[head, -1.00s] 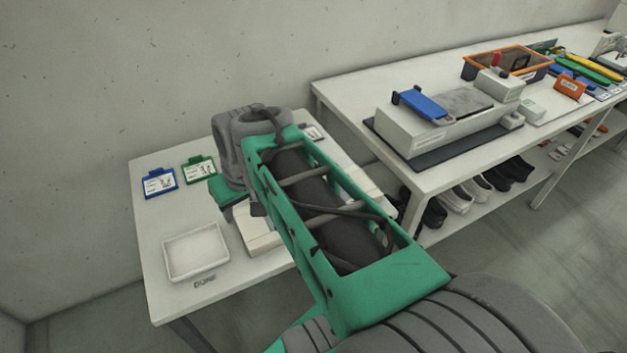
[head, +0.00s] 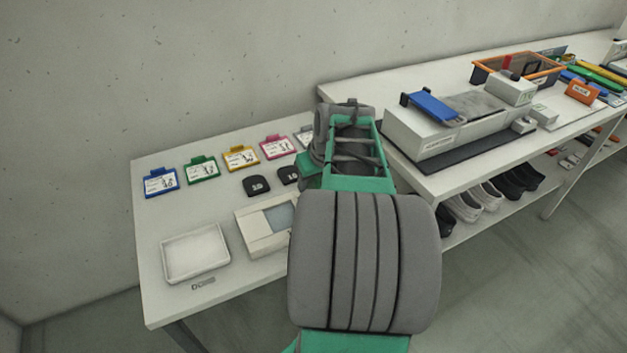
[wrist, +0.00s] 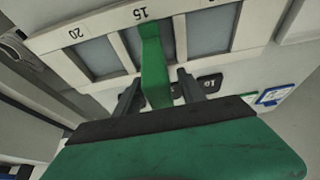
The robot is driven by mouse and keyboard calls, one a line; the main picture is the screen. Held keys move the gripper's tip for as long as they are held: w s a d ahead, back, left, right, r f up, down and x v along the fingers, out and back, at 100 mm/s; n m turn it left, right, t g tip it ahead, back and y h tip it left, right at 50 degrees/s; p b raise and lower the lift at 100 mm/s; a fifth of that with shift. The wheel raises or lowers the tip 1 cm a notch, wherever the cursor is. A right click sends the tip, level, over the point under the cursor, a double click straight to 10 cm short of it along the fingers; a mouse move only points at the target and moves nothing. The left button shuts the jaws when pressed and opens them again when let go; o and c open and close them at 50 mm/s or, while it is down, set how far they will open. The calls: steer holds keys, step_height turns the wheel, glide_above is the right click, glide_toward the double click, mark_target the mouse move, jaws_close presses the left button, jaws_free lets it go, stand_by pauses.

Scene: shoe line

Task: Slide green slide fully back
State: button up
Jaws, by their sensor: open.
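The green slide (wrist: 154,62) is an upright-looking green bar in the wrist view. It crosses a white frame (wrist: 247,22) with grey-blue windows and the marks 15 and 20. My gripper (wrist: 158,92) is open, with one dark finger on each side of the slide's near end. I cannot tell whether either finger touches it. In the head view the white box with a grey-blue window (head: 248,234) is partly hidden behind my arm. The green slide and my fingers are hidden there.
On the left table, a white tray (head: 195,254) stands left of the box. Black pads (head: 257,186) and a row of coloured cards, including a green one (head: 201,170), lie behind. The right table holds a grey machine with a blue part (head: 434,107).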

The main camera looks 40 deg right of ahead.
jaws_close()
stand_by(0.5)
steer(key=shift+r, duration=0.1)
stand_by(0.8)
